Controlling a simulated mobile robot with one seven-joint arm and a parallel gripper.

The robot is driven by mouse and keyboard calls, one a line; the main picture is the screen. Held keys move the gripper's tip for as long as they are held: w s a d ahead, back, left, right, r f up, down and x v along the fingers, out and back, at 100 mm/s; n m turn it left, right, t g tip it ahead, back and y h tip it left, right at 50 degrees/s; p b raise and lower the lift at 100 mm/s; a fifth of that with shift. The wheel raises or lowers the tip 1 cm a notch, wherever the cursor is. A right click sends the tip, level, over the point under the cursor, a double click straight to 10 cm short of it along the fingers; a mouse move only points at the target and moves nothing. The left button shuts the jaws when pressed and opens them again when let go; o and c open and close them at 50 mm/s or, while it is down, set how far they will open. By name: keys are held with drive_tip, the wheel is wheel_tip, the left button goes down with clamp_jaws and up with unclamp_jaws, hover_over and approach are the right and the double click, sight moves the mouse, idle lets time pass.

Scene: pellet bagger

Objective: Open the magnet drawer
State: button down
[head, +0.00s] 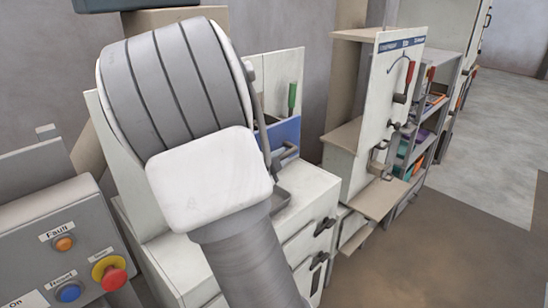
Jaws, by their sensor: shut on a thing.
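My arm fills the left and middle of the head view, and my gripper does not show. A white cabinet (290,215) stands behind and right of the arm. Its front has an upper drawer-like panel with a black handle (325,226) and a lower one with a black handle (319,260). Both fronts look closed, though the arm covers part of them. No readable label marks the magnet drawer, so I cannot tell which front it is. What lies behind the arm is hidden.
A control box (40,240) with buttons and a red emergency stop (114,279) is at lower left. A white panel unit (393,90) with a red-handled lever and a protruding beige ledge (381,198) stands right. Shelves (432,110) are behind it. The right-hand floor (450,250) is clear.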

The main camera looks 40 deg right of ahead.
drive_tip(key=shift+s, duration=0.25)
drive_tip(key=c, duration=0.8)
unclamp_jaws()
drive_tip(key=p+v, duration=0.1)
drive_tip(key=v, duration=1.6)
drive_tip(key=shift+a, duration=0.15)
